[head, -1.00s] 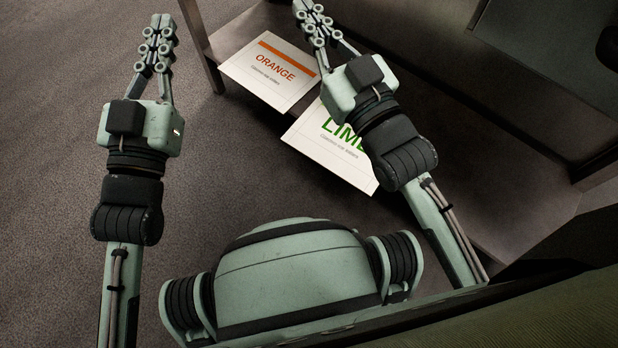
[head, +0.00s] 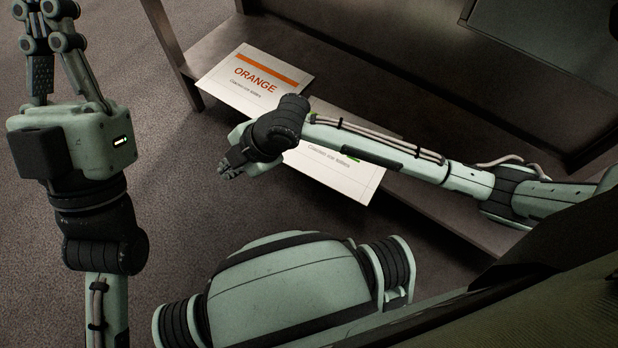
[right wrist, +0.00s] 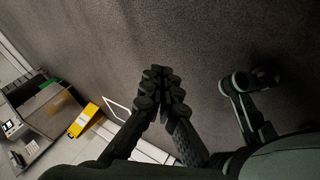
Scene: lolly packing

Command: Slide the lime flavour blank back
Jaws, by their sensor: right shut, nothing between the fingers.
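The lime blank (head: 352,182) is a white card lying at the shelf's front edge, its near part hanging out over the floor. My right forearm crosses above it and hides most of its green lettering. The white orange blank (head: 228,72), with an orange stripe, lies beside it to the upper left. My right gripper (head: 229,172) is left of the lime blank, apart from it and over the floor. In the right wrist view its fingers (right wrist: 158,88) are together and empty. My left gripper (head: 45,30) is at the upper left, its tips cut by the frame edge.
The brown shelf (head: 330,60) runs from upper left to lower right, with a post (head: 166,38) at its left end. Carpet (head: 185,190) left of the shelf is clear. A yellow object (right wrist: 84,119) stands at left in the right wrist view.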

